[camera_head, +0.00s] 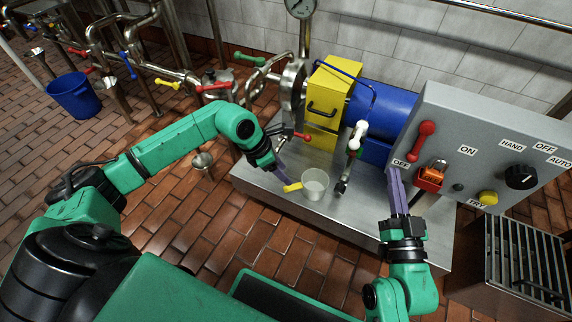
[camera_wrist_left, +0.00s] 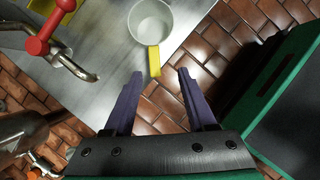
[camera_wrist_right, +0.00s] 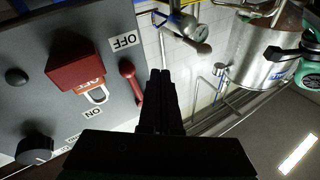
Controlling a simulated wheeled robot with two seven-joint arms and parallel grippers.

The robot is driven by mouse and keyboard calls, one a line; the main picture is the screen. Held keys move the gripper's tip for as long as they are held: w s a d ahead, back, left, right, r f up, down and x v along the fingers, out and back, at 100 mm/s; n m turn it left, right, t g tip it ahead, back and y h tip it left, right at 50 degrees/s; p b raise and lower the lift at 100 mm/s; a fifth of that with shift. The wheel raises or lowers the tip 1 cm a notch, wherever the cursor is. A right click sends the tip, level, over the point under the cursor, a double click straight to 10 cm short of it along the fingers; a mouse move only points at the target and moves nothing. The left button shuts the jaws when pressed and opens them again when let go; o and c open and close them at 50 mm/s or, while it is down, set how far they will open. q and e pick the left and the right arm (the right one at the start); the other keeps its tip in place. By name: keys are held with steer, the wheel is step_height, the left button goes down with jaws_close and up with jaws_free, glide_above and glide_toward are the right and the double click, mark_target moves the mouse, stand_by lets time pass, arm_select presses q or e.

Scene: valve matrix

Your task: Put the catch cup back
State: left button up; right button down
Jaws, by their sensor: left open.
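The catch cup (camera_head: 315,184) is a pale, translucent cup with a yellow handle. It stands upright on the steel base plate (camera_head: 265,182), near the front edge, with its handle pointing left toward my left gripper (camera_head: 284,177). In the left wrist view the cup (camera_wrist_left: 151,18) is at the top, and the handle points down toward the gap between my open left fingers (camera_wrist_left: 159,72). The handle's end is just at the fingertips, not gripped. My right gripper (camera_head: 396,178) points up by the control panel. Its fingers (camera_wrist_right: 161,73) are together with nothing seen between them.
A red-handled tap (camera_wrist_left: 38,45) is near the cup. A white-handled valve (camera_head: 357,136) stands to its right. The grey control panel (camera_head: 455,130), with a red lever and padlock, is beside my right gripper. A grated steel box (camera_head: 520,262) stands at lower right.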

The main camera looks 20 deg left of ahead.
arm_select(q)
steer(key=s+d+r+n+g+h, duration=0.1)
steer(key=s+d+r+h, duration=0.15)
steer(key=d, duration=0.35)
steer(key=s+d+r+n+h, duration=0.1)
steer(key=s+d+h, duration=0.1)
steer(key=d+h, duration=0.35)
steer(key=d+r+n+t+h, duration=0.2)
steer(key=d+r+n+h, duration=0.2)
steer(key=r+n, duration=0.25)
steer(key=d+r+n+t+h, duration=0.3)
steer(key=d+r+n+h, duration=0.15)
steer(key=r, duration=0.35)
steer(key=w+a+f+n+t+y, duration=0.2)
steer(key=n+t+y, duration=0.4)
steer(key=n, duration=0.9)
steer(key=w+a+f+n+t+y, duration=0.2)
steer(key=a+f+n+t+y, duration=0.3)
steer(key=n, duration=1)
steer(key=shift+w+a+f+n+t+y, duration=0.2)
steer(key=shift+a+n+t+y, duration=0.1)
steer(key=shift+a+t+y, duration=0.45)
steer(key=shift+g, duration=0.25)
